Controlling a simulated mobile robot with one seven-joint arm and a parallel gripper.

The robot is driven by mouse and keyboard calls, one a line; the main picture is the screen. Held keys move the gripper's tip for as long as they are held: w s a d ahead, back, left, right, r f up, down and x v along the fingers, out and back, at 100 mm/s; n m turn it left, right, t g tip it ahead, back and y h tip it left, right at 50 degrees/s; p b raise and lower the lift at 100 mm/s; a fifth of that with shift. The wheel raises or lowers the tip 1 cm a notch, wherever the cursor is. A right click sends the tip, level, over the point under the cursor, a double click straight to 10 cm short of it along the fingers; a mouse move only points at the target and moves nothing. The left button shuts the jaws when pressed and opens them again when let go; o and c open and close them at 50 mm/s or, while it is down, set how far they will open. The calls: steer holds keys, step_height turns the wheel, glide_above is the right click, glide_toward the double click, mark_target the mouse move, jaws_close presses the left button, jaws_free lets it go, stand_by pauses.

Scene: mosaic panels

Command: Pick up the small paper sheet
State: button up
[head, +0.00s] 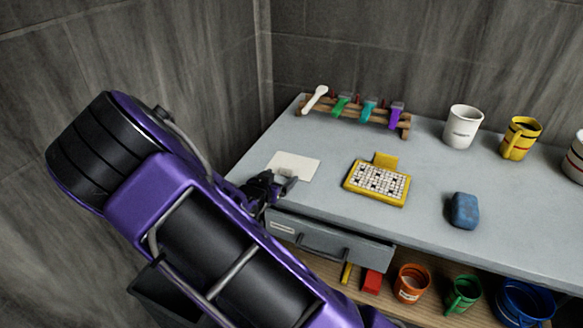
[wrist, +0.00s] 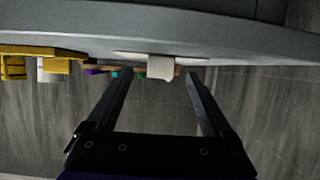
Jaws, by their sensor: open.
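The small white paper sheet (head: 299,163) lies flat on the grey worktop near its left edge in the head view. In the wrist view it is a thin pale strip (wrist: 128,54) seen nearly edge-on, with a paler tab-like piece (wrist: 160,67) on it between the fingers. My gripper (head: 281,183) is at the near edge of the sheet, low by the worktop edge. In the wrist view my gripper (wrist: 160,76) has its two fingers wide apart, one on each side of the tab. I cannot tell whether a finger touches the sheet.
A yellow mosaic panel (head: 377,184) lies right of the sheet, with a blue block (head: 465,211) further right. A wooden rack (head: 352,116) with coloured tools stands behind. White (head: 463,127) and yellow (head: 521,138) mugs stand back right. A drawer (head: 325,240) is below the worktop edge.

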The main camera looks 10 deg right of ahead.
mark_target(286, 173)
steer(key=x, duration=0.4)
steer(key=shift+a, duration=0.1)
steer(key=shift+s, duration=0.1)
jaws_close()
